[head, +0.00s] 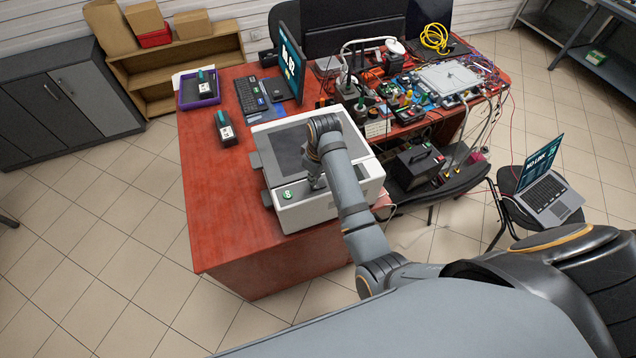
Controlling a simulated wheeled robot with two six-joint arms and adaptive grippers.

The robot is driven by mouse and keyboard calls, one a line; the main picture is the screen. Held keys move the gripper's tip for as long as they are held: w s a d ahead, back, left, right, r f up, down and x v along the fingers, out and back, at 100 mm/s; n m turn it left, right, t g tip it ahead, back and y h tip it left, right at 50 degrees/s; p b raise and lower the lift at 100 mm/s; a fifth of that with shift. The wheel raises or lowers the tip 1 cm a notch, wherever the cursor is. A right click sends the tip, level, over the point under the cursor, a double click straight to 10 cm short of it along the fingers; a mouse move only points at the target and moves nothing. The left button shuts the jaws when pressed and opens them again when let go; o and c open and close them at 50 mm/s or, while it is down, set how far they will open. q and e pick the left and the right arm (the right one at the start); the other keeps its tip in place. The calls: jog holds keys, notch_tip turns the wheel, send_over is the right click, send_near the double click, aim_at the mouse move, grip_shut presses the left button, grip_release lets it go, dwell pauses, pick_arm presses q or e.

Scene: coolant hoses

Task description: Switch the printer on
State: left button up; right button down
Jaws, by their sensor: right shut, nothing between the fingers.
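The printer (308,212) is a white box with a dark grey top, standing at the near right corner of the red desk. A round green button (287,194) shows on the left part of its front panel. My right arm reaches over the printer from the right. My right gripper (316,184) points down at the front panel, right of the green button and apart from it. It is shut and empty. Whether its tips touch the panel cannot be told. The arm hides part of the printer's top and right side. My left gripper is out of view.
The red desk (215,215) is bare left of the printer. A black-and-green cartridge (225,129) and a purple tray (199,90) lie behind. A monitor (291,62) and cluttered electronics (420,90) fill the back. A laptop (548,190) reading "NO LINK" sits on a chair at right.

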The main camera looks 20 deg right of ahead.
jog(key=shift+f, duration=0.7)
dwell(0.3)
notch_tip(320, 180, up, 2)
jog(key=shift+r+p, duration=0.1)
jog(key=shift+p, duration=0.45)
jog(key=shift+r, duration=2.4)
